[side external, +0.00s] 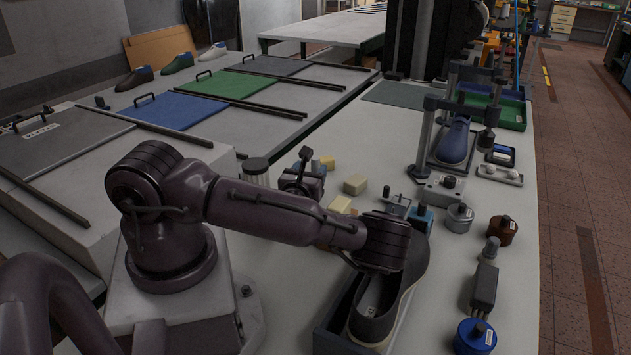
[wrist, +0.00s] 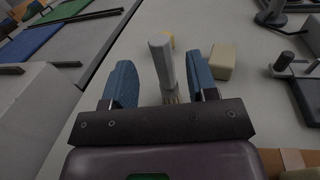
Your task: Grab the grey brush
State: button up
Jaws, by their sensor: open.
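The grey brush (wrist: 162,65) shows in the wrist view, with a light grey handle and pale bristles at its lower end, close to the gripper's dark crossbar. My gripper (wrist: 163,85) is open, with one blue finger to the left of the brush and one to the right. Gaps show on both sides, and the right finger is nearer the handle. In the side external view my gripper (side external: 308,166) is low over the table behind my forearm. I cannot clearly make out the brush there.
A pale block (wrist: 222,62) stands just right of the right finger; it also shows in the side view (side external: 355,185). A smaller yellow block (side external: 327,162) is beyond. A white, dark-topped container (side external: 256,172) stands left of the gripper. A dark shoe (side external: 378,310) lies in front.

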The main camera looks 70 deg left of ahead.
aim_at(317, 160)
jog(key=x, duration=0.5)
jog(key=shift+w+a, duration=0.25)
jog(key=shift+w, duration=0.05)
jog(key=shift+c, duration=0.2)
grip_shut()
